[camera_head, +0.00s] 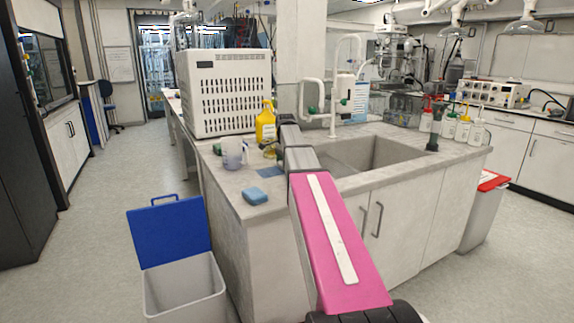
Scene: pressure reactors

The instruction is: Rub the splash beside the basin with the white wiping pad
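The basin (374,158) is a grey rectangular sink set in the worktop, partly behind my arm. A flat blue patch (269,171) lies on the worktop to the left of the basin, beside my arm; it may be the splash, but I cannot tell. I cannot make out a white wiping pad. My pink and grey arm reaches from the bottom of the picture over the worktop's front edge. My gripper is hidden at its far end, so I see neither its fingers nor anything in them.
A blue sponge (255,196) lies near the front left corner of the worktop (235,185). A clear jug (233,154) and a yellow spray bottle (265,122) stand behind it. A white tap fixture (333,94) rises behind the basin. A bin with an open blue lid (170,231) stands at floor left.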

